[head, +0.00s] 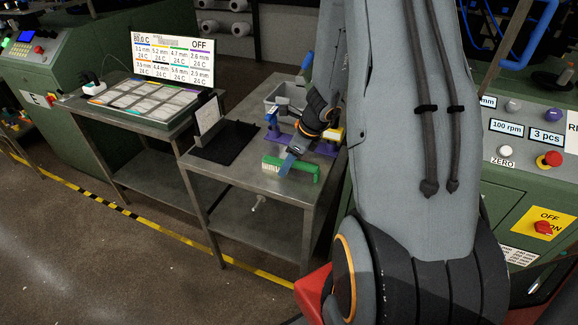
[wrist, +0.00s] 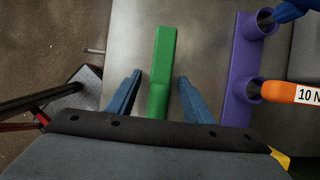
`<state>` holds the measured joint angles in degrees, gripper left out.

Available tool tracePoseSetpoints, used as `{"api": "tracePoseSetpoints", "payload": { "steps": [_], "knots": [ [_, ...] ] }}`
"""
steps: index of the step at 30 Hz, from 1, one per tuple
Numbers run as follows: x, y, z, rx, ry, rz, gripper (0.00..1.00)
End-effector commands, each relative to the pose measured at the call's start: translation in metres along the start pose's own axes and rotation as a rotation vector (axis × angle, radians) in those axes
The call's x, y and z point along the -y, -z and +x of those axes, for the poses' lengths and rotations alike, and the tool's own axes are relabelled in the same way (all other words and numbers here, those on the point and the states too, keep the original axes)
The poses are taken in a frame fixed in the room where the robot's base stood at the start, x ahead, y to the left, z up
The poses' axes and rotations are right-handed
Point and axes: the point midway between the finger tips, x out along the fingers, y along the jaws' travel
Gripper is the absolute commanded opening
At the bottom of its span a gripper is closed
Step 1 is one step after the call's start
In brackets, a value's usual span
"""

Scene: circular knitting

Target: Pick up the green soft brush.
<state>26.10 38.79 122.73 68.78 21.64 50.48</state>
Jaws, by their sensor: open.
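The green soft brush (head: 302,168) lies near the front edge of the small metal table (head: 262,187) in the head view, its pale bristles showing at its left part. In the wrist view the green brush (wrist: 162,75) runs lengthwise between the two blue fingers of my gripper (wrist: 158,92). My gripper is open, one finger on each side of the brush, with a gap on both sides. In the head view my gripper (head: 288,165) shows at the brush, partly hidden by my arm. Whether the fingers reach down beside it is hard to tell.
A purple holder (wrist: 240,70) with an orange-handled tool (wrist: 290,93) stands to the right in the wrist view. A black mat (head: 226,143) with a white card and a grey bin (head: 284,95) share the table. The table edge is close to the brush.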

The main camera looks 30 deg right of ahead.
Motion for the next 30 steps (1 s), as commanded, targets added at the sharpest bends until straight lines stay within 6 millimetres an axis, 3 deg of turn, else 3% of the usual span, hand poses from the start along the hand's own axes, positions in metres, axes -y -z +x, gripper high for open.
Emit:
{"api": "tracePoseSetpoints", "payload": {
  "steps": [3,11,22,30],
  "knots": [
    [0.000,0.000,0.000,0.000,0.000,0.000,0.45],
    [0.000,0.000,0.000,0.000,-0.001,0.000,0.01],
    [0.000,-0.003,-0.007,0.002,0.001,-0.002,0.00],
    [0.000,-0.022,-0.053,0.002,0.002,-0.005,0.00]
  ]
}}
